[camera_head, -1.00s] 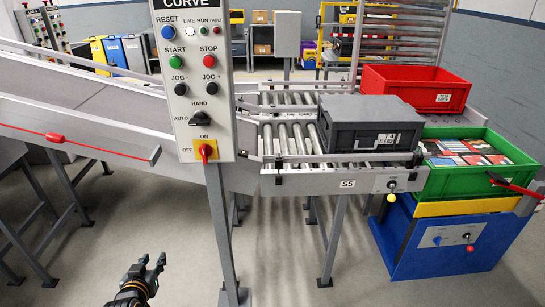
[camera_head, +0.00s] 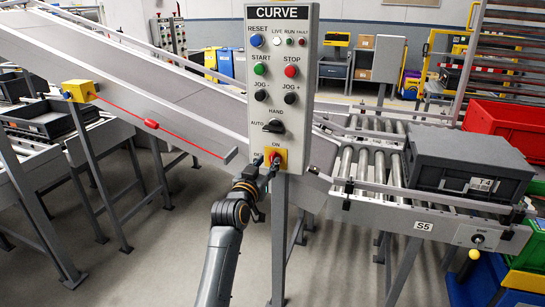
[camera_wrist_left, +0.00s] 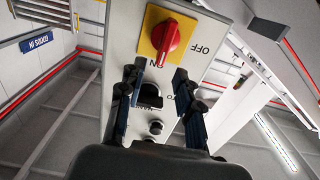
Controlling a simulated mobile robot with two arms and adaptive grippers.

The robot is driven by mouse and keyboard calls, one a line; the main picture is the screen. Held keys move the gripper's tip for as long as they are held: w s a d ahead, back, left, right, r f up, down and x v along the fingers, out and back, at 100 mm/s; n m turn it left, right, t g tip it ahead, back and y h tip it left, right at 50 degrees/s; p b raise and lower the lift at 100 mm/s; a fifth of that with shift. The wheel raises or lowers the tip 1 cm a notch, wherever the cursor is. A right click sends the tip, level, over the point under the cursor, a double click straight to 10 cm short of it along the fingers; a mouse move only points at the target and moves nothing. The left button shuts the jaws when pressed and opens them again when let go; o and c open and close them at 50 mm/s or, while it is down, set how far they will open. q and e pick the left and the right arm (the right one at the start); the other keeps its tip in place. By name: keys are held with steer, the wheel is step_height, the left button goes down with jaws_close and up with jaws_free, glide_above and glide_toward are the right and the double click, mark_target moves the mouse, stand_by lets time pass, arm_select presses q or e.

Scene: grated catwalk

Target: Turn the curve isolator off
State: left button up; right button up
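The curve isolator (camera_head: 275,158) is a red rotary handle on a yellow plate, low on the grey CURVE panel (camera_head: 283,90). In the left wrist view its red handle (camera_wrist_left: 173,37) points toward the ON label, with OFF off to one side. My left gripper (camera_head: 265,170) is just in front of the isolator and partly covers it in the head view. In the left wrist view the left gripper's two fingers (camera_wrist_left: 158,80) are apart with nothing between them, and the handle lies beyond their tips. My right gripper is not in view.
Above the isolator are a black selector (camera_head: 273,126) and several push buttons. A red pull cord (camera_head: 152,124) runs to the left of the panel. A roller conveyor with a grey tote (camera_head: 470,165) stands to the right. The panel post (camera_head: 279,240) stands below.

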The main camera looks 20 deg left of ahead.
mark_target(272, 156)
arm_select(q)
steer(key=shift+w, duration=2.15)
jaws_close()
